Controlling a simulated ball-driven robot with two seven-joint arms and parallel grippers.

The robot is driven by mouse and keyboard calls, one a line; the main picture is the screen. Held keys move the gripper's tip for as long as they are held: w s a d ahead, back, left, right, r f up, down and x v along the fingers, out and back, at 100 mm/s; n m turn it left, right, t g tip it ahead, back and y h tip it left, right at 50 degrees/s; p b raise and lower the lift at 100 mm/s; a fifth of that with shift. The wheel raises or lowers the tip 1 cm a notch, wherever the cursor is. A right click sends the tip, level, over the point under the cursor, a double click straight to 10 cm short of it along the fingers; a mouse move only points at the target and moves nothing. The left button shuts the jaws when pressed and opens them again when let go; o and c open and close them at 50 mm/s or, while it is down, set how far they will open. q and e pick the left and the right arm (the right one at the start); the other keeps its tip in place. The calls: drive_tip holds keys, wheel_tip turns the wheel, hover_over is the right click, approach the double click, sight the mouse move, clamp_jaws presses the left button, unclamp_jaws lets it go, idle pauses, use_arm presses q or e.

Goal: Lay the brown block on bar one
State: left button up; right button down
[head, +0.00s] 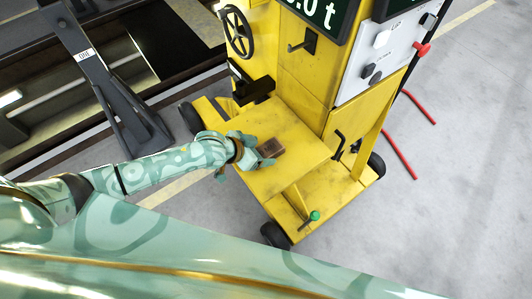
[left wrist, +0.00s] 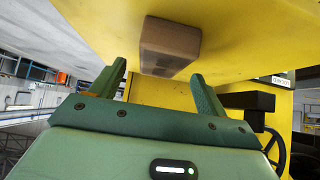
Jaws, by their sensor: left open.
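The brown block (head: 270,147) lies on the flat yellow deck of a wheeled machine in the head view. It also shows in the left wrist view (left wrist: 170,47), just beyond the fingertips and roughly between them. My left gripper (head: 258,158) is close beside the block, on its left. Its two green fingers (left wrist: 161,85) are spread apart with nothing between them. My right gripper is not in view.
The yellow machine (head: 292,85) rises behind the deck, with a handwheel (head: 237,31), a dark bracket (head: 254,91) and a control panel (head: 383,50). A green-knobbed lever (head: 314,215) stands at the deck's front.

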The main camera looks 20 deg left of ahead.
use_arm(q)
drive_tip(key=shift+x, duration=1.15)
drive_tip(key=c, duration=1.2)
